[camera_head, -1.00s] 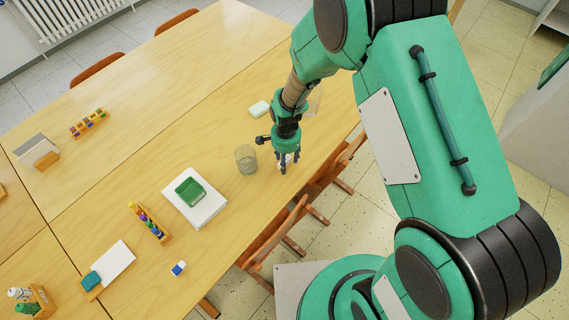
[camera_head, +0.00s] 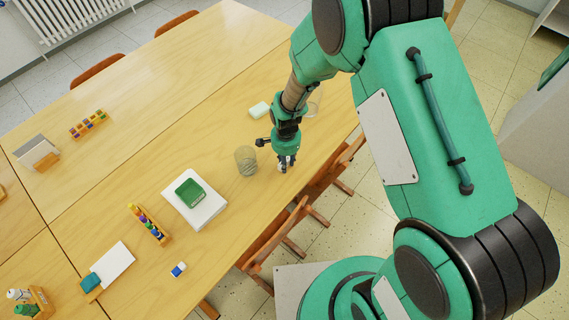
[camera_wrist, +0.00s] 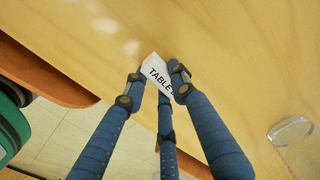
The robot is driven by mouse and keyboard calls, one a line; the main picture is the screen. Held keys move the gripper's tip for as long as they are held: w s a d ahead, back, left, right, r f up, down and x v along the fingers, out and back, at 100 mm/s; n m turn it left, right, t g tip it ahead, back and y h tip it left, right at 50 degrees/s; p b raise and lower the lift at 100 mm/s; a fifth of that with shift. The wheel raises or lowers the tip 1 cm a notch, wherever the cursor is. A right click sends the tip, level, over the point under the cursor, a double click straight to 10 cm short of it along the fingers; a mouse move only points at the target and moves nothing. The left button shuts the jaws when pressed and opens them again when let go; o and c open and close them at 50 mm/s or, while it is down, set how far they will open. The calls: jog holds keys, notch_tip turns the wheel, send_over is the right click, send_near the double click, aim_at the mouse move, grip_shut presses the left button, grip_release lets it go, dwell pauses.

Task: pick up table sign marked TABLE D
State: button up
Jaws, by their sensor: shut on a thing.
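The table sign (camera_wrist: 156,72) is a small white piece with dark letters reading "TABLE" in the wrist view; the letter after that is covered by a finger. It sits between the fingertips of my gripper (camera_wrist: 155,88), which is shut on it from both sides. In the head view my gripper (camera_head: 285,164) points down at the table's near edge, and the sign is mostly hidden by the fingers. I cannot tell whether the sign touches the tabletop.
A clear glass (camera_head: 246,160) stands just left of my gripper. Wooden chairs (camera_head: 272,240) stand along the near edge.

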jog(key=shift+r, duration=0.15)
jog(key=shift+r+p, duration=0.3)
jog(key=shift+r, duration=0.3)
notch_tip(320, 180, up, 2)
jog(key=shift+r+p, duration=0.1)
jog(key=shift+p, duration=0.25)
jog(key=s+d, duration=0.1)
jog(key=s, duration=0.4)
jog(key=s+d+r+p, duration=0.1)
jog(key=s, duration=0.4)
jog(key=s+d+p, duration=0.1)
jog(key=s+d, duration=0.1)
jog(key=s, duration=0.3)
jog(key=shift+s+d+r, duration=0.1)
jog(key=shift+s+r, duration=0.05)
jog(key=shift+s, duration=0.1)
jog(key=shift+w, duration=0.1)
